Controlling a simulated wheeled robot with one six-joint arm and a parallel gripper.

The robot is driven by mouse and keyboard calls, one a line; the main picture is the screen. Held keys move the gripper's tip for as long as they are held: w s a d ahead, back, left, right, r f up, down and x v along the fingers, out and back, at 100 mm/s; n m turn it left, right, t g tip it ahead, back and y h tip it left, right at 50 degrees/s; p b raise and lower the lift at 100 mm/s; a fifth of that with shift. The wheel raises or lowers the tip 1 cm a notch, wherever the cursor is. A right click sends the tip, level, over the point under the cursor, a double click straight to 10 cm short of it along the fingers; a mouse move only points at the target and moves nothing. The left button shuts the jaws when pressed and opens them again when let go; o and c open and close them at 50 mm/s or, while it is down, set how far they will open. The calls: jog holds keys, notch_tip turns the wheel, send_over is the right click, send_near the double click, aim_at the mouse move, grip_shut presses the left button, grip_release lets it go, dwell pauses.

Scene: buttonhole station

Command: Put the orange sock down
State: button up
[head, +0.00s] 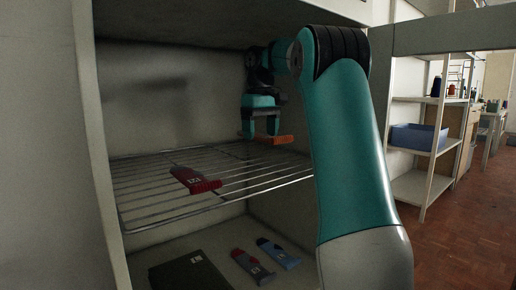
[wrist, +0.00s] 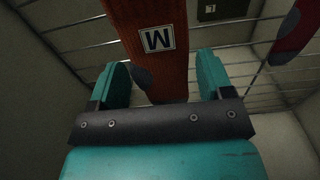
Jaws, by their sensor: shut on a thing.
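The orange sock (head: 284,140) is in my gripper (head: 266,134), low over the back part of the wire shelf (head: 232,187) inside the cabinet. I cannot tell whether the sock touches the wires. In the wrist view the orange sock (wrist: 147,30) runs out between the two teal fingers of my gripper (wrist: 163,82), with a white label marked like a W and a dark patch near the fingers. My gripper is shut on the sock. A red sock (head: 194,180) with a white label lies at the front of the wire shelf; it also shows in the wrist view (wrist: 294,36).
On the cabinet floor below are a dark flat box (head: 188,273), a grey sock (head: 252,266) and a blue-grey sock (head: 279,253). Cabinet walls close in the shelf at left and back. The wires behind the red sock look free. Outside, a rack holds a blue bin (head: 418,137).

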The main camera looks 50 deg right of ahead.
aim_at(259, 164)
jog(key=f+b, duration=0.7)
jog(key=shift+w, duration=0.2)
jog(key=shift+w+f, duration=0.15)
jog(key=shift+w, duration=0.05)
jog(key=shift+f+b, duration=0.1)
jog(key=shift+b, duration=0.2)
jog(key=o, duration=0.9)
notch_tip(259, 164, up, 8)
jog(key=p, duration=0.8)
